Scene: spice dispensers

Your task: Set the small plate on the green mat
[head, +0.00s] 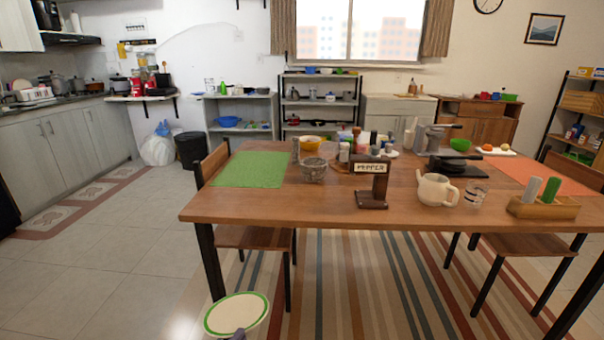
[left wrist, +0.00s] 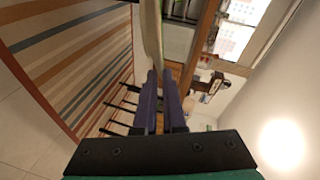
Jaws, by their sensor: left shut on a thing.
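The small plate (head: 236,313) is white with a green rim. It is low in the head view, in front of the table's near left corner and apart from the table. My left gripper (head: 239,335) is shut on the plate's near edge; only a bit of it shows at the bottom of the head view. In the left wrist view, the plate (left wrist: 152,32) shows nearly edge-on between the purple fingers of my left gripper (left wrist: 160,78). The green mat (head: 250,169) lies flat and bare on the table's left end. My right gripper is not in view.
The wooden table (head: 300,206) has its front edge between plate and mat. A grey bowl (head: 313,170) stands just right of the mat, with several jars behind. A pepper sign (head: 372,182), a teapot (head: 436,189) and a glass (head: 474,195) stand further right. A chair (head: 213,165) stands at the left.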

